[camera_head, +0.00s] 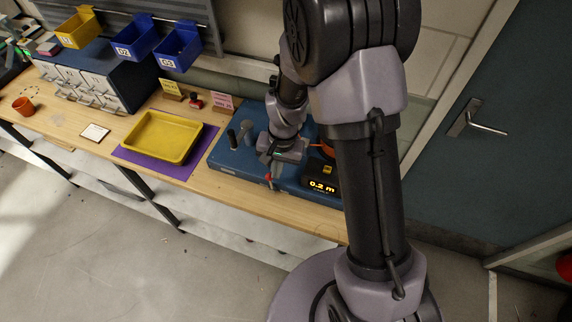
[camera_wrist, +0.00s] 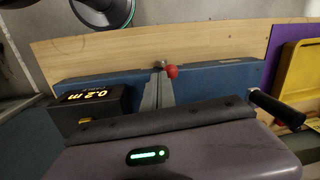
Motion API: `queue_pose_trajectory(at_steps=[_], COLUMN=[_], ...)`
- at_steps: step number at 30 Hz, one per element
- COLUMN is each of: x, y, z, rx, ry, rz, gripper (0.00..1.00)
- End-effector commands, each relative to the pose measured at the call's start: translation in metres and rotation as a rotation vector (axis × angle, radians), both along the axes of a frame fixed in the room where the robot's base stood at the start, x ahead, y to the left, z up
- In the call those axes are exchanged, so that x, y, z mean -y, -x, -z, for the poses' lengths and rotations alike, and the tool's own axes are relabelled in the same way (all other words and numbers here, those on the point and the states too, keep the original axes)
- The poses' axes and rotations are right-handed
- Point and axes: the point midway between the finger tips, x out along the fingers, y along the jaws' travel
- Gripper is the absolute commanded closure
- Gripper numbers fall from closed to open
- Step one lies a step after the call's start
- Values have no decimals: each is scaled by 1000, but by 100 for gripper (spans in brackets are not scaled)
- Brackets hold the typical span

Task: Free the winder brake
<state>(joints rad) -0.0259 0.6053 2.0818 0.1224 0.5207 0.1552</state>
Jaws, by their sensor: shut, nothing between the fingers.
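The winder is a blue bench unit (camera_head: 236,157) with a black display box (camera_head: 321,184) reading 0.2 m. A small lever with a red knob (camera_head: 268,177), which looks like the brake, is at its front edge; the red knob also shows in the wrist view (camera_wrist: 171,71). My gripper (camera_head: 270,172) is over the winder, its fingertips close to the red knob. In the wrist view my gripper (camera_wrist: 159,76) is shut and empty, with its tips just beside the knob; I cannot tell whether they touch. My arm hides part of the winder.
A black handle (camera_wrist: 276,108) stands up at the winder's left end in the head view. A yellow tray (camera_head: 190,158) on a purple mat (camera_head: 127,154) is to the left. Small signs (camera_head: 217,103) stand behind. A bare wooden strip (camera_head: 270,205) runs in front.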

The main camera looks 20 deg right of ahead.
Motion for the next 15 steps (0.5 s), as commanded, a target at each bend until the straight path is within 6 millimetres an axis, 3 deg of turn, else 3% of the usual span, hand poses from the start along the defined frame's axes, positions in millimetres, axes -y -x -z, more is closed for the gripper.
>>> queue_pose_trajectory(at_steps=[6, 15], x=[-20, -18], y=[-14, -14], z=[-4, -2], rx=[-108, -114], ry=[153, 158], rz=[-10, -2], gripper=[100, 100])
